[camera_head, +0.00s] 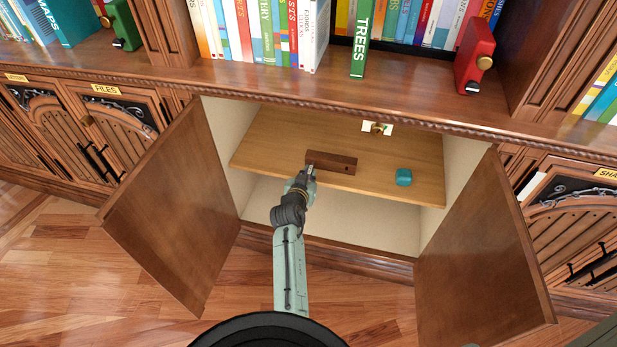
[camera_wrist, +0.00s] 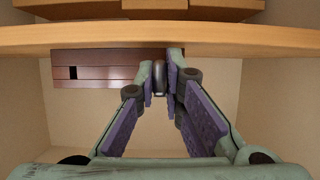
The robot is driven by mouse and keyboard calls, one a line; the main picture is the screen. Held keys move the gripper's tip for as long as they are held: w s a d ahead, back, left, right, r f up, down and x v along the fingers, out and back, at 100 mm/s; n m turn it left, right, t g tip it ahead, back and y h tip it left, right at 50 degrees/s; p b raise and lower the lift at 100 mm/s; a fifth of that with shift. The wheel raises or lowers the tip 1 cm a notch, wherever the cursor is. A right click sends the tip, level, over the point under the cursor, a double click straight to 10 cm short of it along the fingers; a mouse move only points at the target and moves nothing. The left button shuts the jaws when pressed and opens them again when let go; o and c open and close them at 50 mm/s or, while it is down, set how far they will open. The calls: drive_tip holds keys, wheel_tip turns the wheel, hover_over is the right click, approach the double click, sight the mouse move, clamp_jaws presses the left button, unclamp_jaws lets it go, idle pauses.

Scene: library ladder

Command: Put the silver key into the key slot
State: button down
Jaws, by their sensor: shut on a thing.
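A dark brown wooden block (camera_head: 332,158) lies on the shelf inside the open cabinet. It also shows in the wrist view (camera_wrist: 100,58), with a small dark slot (camera_wrist: 72,73) in its face. My gripper (camera_head: 307,173) is at the block's left end in the head view. In the wrist view my gripper (camera_wrist: 161,88) is shut on a small rounded grey metal piece, which looks like the silver key (camera_wrist: 161,72). The fingers hide most of it. The slot is to the left of the fingertips in the wrist view. Whether the key touches the block I cannot tell.
A teal object (camera_head: 404,177) sits on the wooden shelf (camera_head: 270,150), right of the block. A white plate with a brass knob (camera_head: 376,128) is at the back. Open doors (camera_head: 175,215) and (camera_head: 485,260) flank my arm. Books and a red object (camera_head: 475,55) stand above.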

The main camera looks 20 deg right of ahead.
drive_tip(key=shift+w+d+b, duration=0.3)
drive_tip(key=shift+w+d, duration=0.15)
drive_tip(key=shift+w, duration=0.25)
drive_tip(key=c, duration=1.6)
unclamp_jaws()
drive_tip(key=v, duration=1.2)
